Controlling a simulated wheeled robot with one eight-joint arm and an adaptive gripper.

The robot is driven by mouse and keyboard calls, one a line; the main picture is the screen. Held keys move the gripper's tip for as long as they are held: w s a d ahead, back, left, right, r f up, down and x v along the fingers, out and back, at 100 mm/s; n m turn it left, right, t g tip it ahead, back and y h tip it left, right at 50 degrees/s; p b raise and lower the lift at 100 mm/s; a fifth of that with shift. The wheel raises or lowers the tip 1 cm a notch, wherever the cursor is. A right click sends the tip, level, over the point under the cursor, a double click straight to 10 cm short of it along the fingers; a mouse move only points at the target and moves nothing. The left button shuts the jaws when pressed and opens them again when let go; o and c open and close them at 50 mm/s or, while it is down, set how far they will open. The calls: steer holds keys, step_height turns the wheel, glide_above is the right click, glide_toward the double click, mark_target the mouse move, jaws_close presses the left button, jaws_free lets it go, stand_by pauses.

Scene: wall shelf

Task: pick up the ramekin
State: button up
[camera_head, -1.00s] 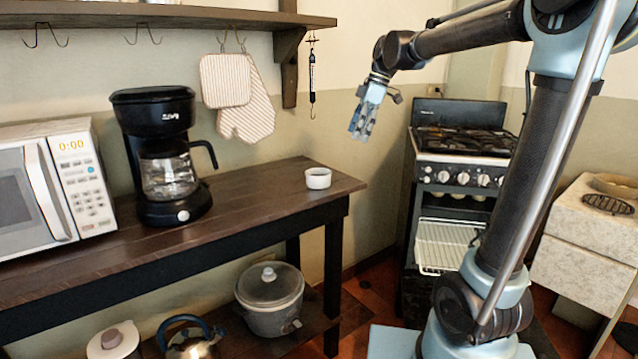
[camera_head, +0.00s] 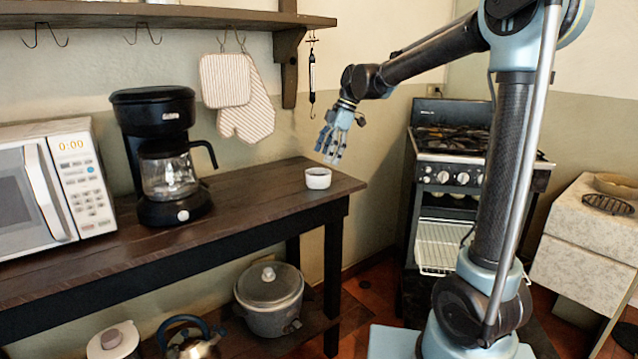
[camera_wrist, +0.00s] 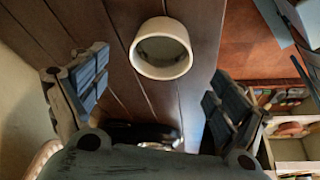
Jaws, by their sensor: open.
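The ramekin (camera_head: 318,179) is a small white round dish standing upright near the right end of the dark wooden table. In the wrist view the ramekin (camera_wrist: 161,49) shows at top centre, its dark hollow facing the camera. My gripper (camera_head: 330,158) is open and hangs just above the ramekin in the head view, fingers pointing down. In the wrist view its two blue-grey fingers (camera_wrist: 155,92) are spread wide to the left and right, with the ramekin beyond and between them. Nothing is between the fingertips, and they appear apart from the ramekin.
The dark table (camera_head: 255,201) is clear around the ramekin. A black coffee maker (camera_head: 160,155) and a white microwave (camera_head: 88,185) stand to the left. A wall shelf (camera_head: 170,14) with hooks, pads and a mitt is above. A stove (camera_head: 450,150) stands right, beyond the table.

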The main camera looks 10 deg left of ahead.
mark_target(318, 174)
steer(key=shift+x, duration=3.6)
steer(key=shift+c, duration=0.3)
steer(key=c, duration=1.2)
